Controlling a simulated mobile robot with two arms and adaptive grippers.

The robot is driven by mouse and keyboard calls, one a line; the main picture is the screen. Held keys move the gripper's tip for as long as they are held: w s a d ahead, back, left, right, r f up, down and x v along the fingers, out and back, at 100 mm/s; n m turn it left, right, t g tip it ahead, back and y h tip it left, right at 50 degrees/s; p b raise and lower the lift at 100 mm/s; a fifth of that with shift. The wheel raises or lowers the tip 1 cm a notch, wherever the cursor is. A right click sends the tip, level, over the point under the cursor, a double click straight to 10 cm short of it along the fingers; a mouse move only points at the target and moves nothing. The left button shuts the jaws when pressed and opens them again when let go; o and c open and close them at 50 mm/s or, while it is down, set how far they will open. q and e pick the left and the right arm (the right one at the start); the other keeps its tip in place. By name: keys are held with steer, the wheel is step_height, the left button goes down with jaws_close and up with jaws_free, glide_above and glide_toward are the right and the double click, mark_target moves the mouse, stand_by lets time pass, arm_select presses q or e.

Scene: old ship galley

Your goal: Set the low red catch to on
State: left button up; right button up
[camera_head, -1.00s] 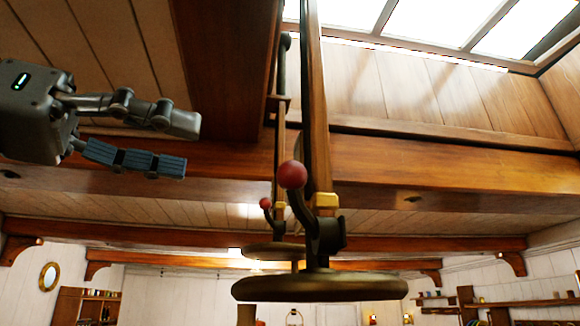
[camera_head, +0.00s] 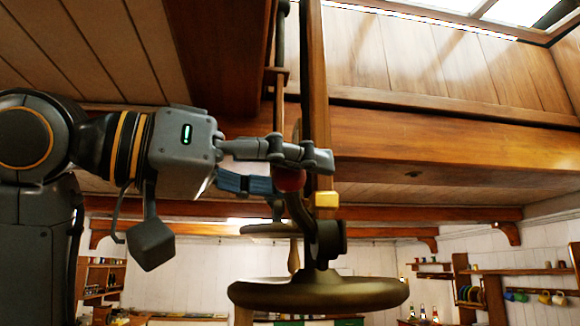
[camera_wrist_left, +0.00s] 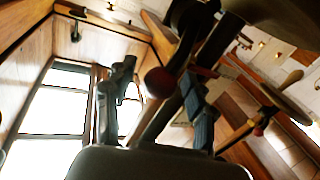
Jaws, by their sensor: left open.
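The near red ball knob (camera_head: 290,180) tops a dark curved lever (camera_head: 305,220) pivoting on a dark bracket, low on a hanging wooden post. In the head view, the knob is partly hidden by my left gripper (camera_head: 296,177). That gripper is open, with its fingers around the knob. In the left wrist view, the knob (camera_wrist_left: 160,82) shows between the two spread fingers (camera_wrist_left: 160,108); I cannot tell whether they touch it. A second, smaller red knob (camera_wrist_left: 258,130) shows farther off in that view. My right gripper is not in view.
A yellow block (camera_head: 326,200) sits on the post just right of the lever. A wide dark disc (camera_head: 318,293) is at the post's foot. A second disc (camera_head: 268,230) hangs behind. A wooden ceiling beam (camera_head: 430,150) runs across behind. Shelves with mugs stand far right.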

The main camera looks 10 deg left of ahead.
arm_select(q)
jaws_close()
